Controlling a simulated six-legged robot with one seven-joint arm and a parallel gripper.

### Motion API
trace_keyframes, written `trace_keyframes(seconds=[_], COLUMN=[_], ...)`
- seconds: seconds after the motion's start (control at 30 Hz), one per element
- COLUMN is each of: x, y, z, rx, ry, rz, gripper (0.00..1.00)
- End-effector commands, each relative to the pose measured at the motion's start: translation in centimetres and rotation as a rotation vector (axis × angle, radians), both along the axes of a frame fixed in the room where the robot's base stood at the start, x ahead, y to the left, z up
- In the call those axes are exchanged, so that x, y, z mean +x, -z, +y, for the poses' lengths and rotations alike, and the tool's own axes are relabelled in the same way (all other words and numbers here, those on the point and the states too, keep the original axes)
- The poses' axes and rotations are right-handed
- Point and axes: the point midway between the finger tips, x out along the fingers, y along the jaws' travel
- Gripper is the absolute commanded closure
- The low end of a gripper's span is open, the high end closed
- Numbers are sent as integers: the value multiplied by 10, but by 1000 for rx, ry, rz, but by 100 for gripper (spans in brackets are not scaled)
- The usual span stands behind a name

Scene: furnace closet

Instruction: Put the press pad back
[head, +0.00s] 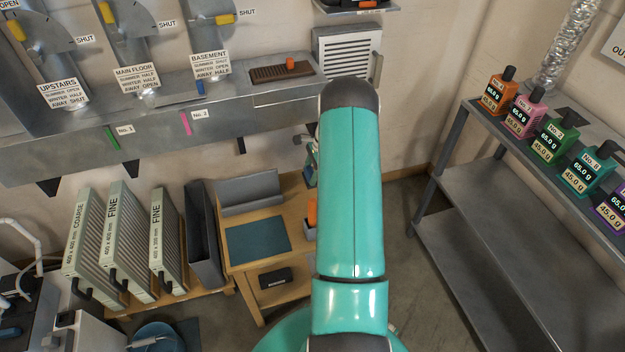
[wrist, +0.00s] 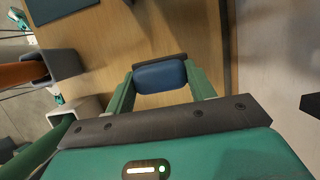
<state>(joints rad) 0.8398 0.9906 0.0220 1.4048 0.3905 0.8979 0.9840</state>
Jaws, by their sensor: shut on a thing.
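In the wrist view a small dark blue pad (wrist: 161,77) with a dark grey strip along its far edge sits between the two green fingers of my gripper (wrist: 160,85). The gripper is shut on it. I take this to be the press pad. A wooden surface (wrist: 178,35) shows behind it; I cannot tell the gap between them. In the head view my own arm hides the gripper and the pad. The wooden bench (head: 262,215) is left of my arm there and bears a dark teal mat (head: 257,243).
A grey tray (head: 250,190) stands at the bench's back. Filters (head: 115,240) stand left of the bench. A metal duct (head: 170,130) with labelled dampers runs above. Coloured weight-marked bottles (head: 555,138) line a grey shelf rack (head: 480,210) on the right. Some floor (head: 405,200) is clear.

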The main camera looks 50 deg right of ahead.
Motion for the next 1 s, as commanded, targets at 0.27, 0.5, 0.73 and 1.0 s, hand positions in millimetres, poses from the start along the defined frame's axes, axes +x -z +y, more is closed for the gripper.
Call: trace_keyframes(seconds=[0.27,0.5,0.73,1.0], x=[-1,0,0,0], y=[32,41,44,44], z=[-4,-7,-7,-6], rx=[-1,-3,-3,-3], ry=[2,2,2,2], rz=[1,-1,0,0], gripper=[79,79,42,24])
